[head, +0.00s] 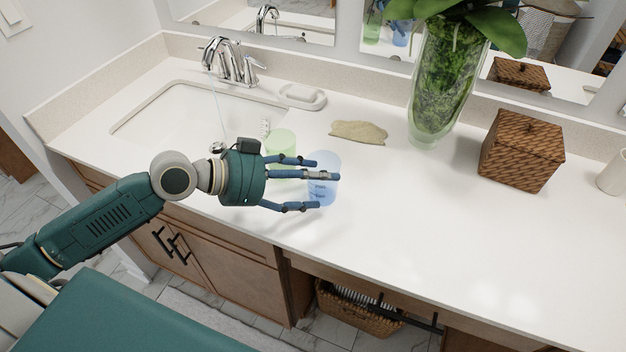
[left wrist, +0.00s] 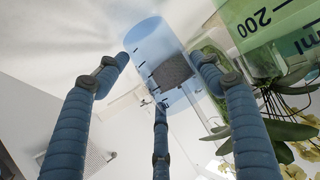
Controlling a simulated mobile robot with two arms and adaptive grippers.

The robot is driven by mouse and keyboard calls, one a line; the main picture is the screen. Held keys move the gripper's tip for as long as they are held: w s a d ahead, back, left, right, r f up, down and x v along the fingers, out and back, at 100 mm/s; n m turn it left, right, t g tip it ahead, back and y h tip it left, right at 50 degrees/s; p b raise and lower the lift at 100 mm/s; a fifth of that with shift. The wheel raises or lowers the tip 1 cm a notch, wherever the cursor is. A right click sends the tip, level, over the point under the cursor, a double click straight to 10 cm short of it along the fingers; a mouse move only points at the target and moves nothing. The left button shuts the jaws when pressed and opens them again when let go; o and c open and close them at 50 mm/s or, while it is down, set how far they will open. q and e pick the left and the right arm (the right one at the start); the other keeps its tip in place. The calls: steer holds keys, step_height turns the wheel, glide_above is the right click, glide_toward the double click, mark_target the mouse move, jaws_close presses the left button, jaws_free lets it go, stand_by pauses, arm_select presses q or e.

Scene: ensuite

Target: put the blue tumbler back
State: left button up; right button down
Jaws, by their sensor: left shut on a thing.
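The blue tumbler (head: 324,168) is translucent and sits at the front of the white counter in the head view, between the fingers of my left gripper (head: 318,186). My left gripper is shut on it from the left side. In the left wrist view the blue tumbler (left wrist: 160,62) shows between the fingertips, with dark marks on its wall. A green translucent tumbler (head: 281,146) stands just left of it, behind my gripper's palm. The green tumbler also fills the upper right of the left wrist view (left wrist: 262,22). My right gripper is in neither view.
A sink (head: 165,107) with a chrome faucet (head: 232,62) lies to the left. A soap dish (head: 302,96), a beige cloth-like item (head: 359,132), a glass vase (head: 444,85) and a wicker box (head: 522,150) stand behind. The counter (head: 440,225) is clear to the right.

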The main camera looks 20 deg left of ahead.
arm_select(q)
steer(key=shift+f, duration=0.1)
steer(key=shift+f, duration=0.15)
steer(key=o, duration=1.3)
steer(key=shift+c, duration=0.2)
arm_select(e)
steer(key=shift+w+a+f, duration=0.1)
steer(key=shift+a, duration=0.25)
arm_select(q)
steer(key=shift+r, duration=0.2)
steer(key=shift+s+a+f, duration=0.1)
steer(key=shift+a, duration=0.05)
steer(key=v, duration=1.1)
steer(key=shift+s+a+r+b, duration=0.2)
steer(key=shift+r+b, duration=0.05)
steer(key=shift+b, duration=0.15)
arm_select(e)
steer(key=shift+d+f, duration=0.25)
